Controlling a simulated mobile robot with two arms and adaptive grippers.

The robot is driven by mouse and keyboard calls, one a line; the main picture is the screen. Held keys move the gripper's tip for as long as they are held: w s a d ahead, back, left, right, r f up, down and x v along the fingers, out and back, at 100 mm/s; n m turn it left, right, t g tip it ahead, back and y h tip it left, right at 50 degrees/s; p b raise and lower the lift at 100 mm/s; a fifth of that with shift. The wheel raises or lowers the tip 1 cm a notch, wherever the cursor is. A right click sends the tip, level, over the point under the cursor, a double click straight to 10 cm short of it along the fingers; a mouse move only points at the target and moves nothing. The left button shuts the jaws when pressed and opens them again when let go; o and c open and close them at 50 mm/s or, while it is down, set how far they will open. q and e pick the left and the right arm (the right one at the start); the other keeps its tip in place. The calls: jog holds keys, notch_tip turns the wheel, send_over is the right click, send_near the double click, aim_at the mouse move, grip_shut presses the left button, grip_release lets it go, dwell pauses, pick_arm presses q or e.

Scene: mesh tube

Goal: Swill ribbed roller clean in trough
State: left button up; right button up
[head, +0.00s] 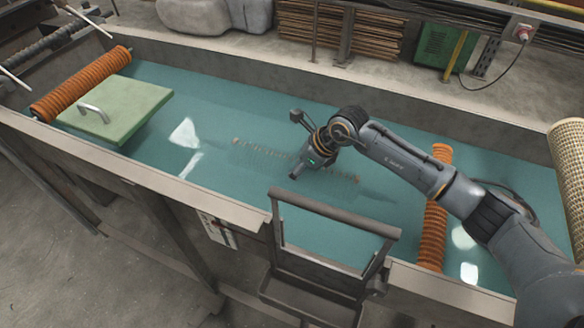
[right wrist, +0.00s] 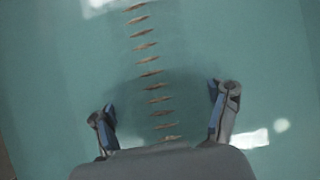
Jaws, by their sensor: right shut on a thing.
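The ribbed roller (head: 265,151) lies under the teal water of the trough (head: 145,163), with only a faint row of brownish ribs showing. In the right wrist view the ribs of the roller (right wrist: 149,74) run from the top edge down between my fingers. My right gripper (head: 297,146) is down at the water over the middle of the roller, one finger on each side of it. It is shut on the roller, though the fingers look wide apart and the contact is blurred by water. My left gripper is not in view.
Orange corrugated rollers cross the trough at the left (head: 82,84) and right (head: 434,215). A green lid with a handle (head: 118,110) sits near the left one. A metal frame (head: 335,210) stands at the front rim. A mesh tube (head: 570,150) is at the far right.

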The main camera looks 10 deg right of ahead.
jog(key=shift+w+d+r+b, duration=0.1)
jog(key=shift+w+d+b, duration=0.15)
jog(key=shift+w+b, duration=0.3)
jog(key=shift+s+a+r+p, duration=0.1)
jog(key=shift+s+a+p, duration=0.2)
jog(key=shift+p, duration=0.2)
jog(key=shift+s+a+p, duration=0.3)
jog(key=shift+s+a, duration=0.05)
jog(key=shift+s, duration=0.35)
jog(key=shift+s+a+p, duration=0.25)
jog(key=shift+s+a, duration=0.05)
jog(key=shift+s, duration=0.35)
jog(key=shift+w+d+f+b, duration=0.2)
jog(key=shift+w+d+b, duration=0.25)
jog(key=shift+w+b, duration=0.35)
jog(key=shift+w+d+r+b, duration=0.1)
jog(key=shift+w+d+b, duration=0.2)
jog(key=shift+w, duration=0.2)
jog(key=shift+w+d+b, duration=0.2)
jog(key=shift+w+b, duration=0.15)
jog(key=shift+w, duration=0.1)
jog(key=shift+s+a+r+p, duration=0.1)
jog(key=shift+s+a+p, duration=0.35)
jog(key=shift+s, duration=0.3)
jog(key=shift+s+a+p, duration=0.15)
jog(key=shift+s+a, duration=0.1)
jog(key=shift+s, duration=0.25)
jog(key=shift+s+a+p, duration=0.15)
jog(key=shift+s+a, duration=0.05)
jog(key=shift+s, duration=0.3)
